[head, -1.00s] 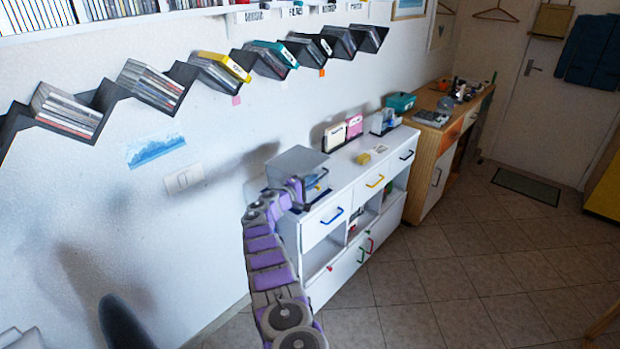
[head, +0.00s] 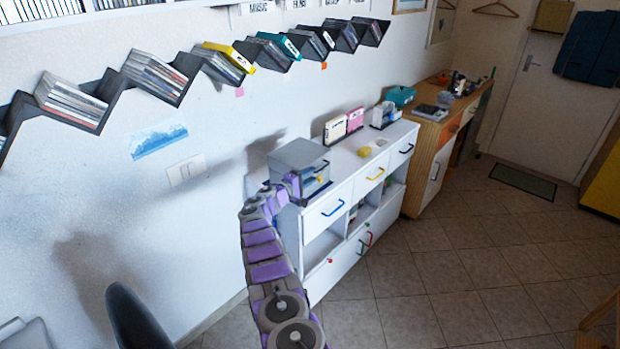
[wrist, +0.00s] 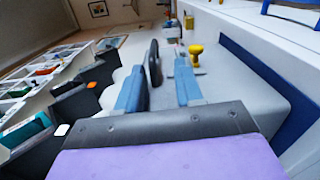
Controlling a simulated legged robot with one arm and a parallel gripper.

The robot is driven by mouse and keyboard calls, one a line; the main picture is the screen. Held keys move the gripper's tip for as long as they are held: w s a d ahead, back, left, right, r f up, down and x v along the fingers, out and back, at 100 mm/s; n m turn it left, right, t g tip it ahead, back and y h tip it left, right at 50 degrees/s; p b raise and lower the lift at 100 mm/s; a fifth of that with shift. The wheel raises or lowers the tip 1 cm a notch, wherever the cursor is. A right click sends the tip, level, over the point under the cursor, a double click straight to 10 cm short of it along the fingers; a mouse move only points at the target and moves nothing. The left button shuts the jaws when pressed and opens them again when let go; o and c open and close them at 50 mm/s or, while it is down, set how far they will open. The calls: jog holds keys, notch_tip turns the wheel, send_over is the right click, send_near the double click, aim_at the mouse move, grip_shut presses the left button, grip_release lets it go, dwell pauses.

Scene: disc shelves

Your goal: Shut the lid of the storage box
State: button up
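The storage box (head: 316,181) stands on the left end of the white cabinet in the head view, with a dark blue base and small coloured items showing at its front. Its grey lid (head: 298,153) shows as a flat panel over the top; I cannot tell exactly how far it is open. My gripper (head: 293,181) is at the box's left front side, partly merged with it in the picture. In the wrist view my gripper (wrist: 166,75) has its two fingers apart with a gap between them. A pale grey surface, seemingly part of the box, lies right beside them.
The white cabinet (head: 333,225) also carries upright white and pink boxes (head: 354,120) and a yellow block (head: 365,151). A zigzag disc shelf (head: 160,78) runs along the wall above. A dark chair back (head: 135,318) is at lower left.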

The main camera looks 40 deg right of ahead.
jog(key=shift+r, duration=0.1)
jog(key=shift+a+p, duration=0.1)
jog(key=shift+p, duration=0.25)
jog(key=a+p, duration=0.4)
jog(key=a, duration=1.3)
jog(key=shift+s+a+p, duration=0.2)
jog(key=shift+s+p, duration=0.2)
dwell(0.4)
